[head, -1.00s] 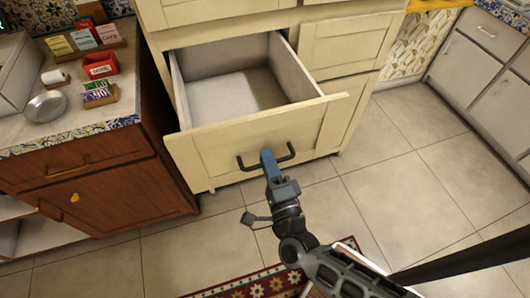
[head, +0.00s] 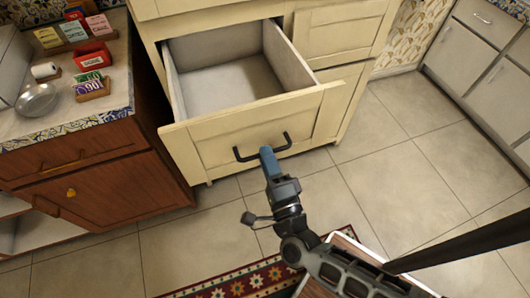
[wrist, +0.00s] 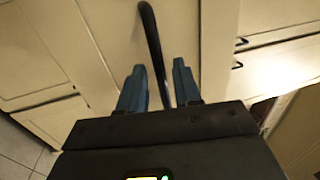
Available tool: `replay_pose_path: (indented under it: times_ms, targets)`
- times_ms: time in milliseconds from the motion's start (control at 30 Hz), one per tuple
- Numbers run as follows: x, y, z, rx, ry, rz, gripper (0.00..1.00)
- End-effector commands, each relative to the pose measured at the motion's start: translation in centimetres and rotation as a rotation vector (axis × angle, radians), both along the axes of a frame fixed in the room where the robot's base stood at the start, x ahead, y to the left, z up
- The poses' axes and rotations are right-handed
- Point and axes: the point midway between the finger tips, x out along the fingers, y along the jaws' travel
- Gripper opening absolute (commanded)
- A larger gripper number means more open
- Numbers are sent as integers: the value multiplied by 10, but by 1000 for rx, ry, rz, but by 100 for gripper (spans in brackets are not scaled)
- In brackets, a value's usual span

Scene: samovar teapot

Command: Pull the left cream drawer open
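The left cream drawer (head: 218,148) is pulled far out of its cabinet, and its empty inside (head: 230,85) shows in the head view. A dark bar handle (head: 243,157) is on its front; it also shows in the wrist view (wrist: 152,40). My gripper (head: 267,152) is at the middle of this handle, with its blue fingers on the drawer's outer side. In the wrist view my gripper (wrist: 158,85) has its fingers apart, one on each side of the bar, with gaps showing.
Another cream drawer (head: 335,38) to the right is shut. A brown wooden cabinet (head: 100,180) with small boxes on its counter stands close at left. Tiled floor (head: 380,180) is clear at right. A patterned rug (head: 255,283) lies in front.

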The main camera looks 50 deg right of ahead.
Motion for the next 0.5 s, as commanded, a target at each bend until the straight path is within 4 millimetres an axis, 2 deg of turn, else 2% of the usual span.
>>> replay_pose_path:
  times_ms: [200,500]
  targets:
    - [-31,20,-10,2,3,0,33]
    - [-48,32,-11,1,0,0,33]
